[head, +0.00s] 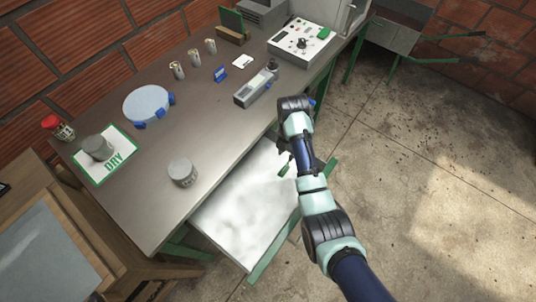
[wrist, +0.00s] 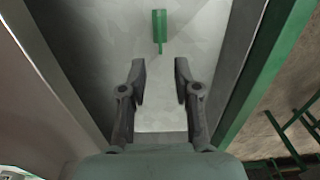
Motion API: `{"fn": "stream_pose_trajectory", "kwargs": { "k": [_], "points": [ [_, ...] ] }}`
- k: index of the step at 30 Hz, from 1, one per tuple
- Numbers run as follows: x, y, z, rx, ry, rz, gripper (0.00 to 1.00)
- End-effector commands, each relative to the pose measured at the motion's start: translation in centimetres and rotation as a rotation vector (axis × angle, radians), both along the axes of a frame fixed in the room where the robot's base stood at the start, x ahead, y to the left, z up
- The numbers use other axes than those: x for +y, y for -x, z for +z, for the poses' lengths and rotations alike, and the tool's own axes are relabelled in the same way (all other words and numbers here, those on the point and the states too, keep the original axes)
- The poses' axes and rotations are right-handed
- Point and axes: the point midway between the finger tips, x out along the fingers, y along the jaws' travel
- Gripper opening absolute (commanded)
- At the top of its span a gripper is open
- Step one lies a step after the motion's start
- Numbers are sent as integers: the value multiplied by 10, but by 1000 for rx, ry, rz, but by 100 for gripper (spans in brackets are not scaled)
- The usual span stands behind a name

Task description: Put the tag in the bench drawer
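A green piece with a narrow tail, which looks like the tag (wrist: 160,30), shows over the drawer's pale floor, beyond my fingertips in the wrist view. In the head view the tag (head: 285,170) is a small green patch just below my gripper (head: 285,150). The bench drawer (head: 236,212) is pulled open below the bench top. In the wrist view my gripper (wrist: 160,82) is open, with a clear gap between its fingers and nothing in it. I cannot tell for sure whether the tag rests flat on the drawer floor.
Open floor lies right.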

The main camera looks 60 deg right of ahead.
Motion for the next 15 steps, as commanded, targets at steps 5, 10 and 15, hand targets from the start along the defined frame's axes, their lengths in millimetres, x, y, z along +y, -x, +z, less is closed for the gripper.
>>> {"fn": "stream_pose_trajectory", "kwargs": {
  "k": [5, 10, 15],
  "points": [
    [0, 0, 0, 0, 0, 0, 31],
    [2, -4, 0, -6, 7, -8, 31],
    [57, -62, 20, -158, 106, -217, 31]
  ]
}}
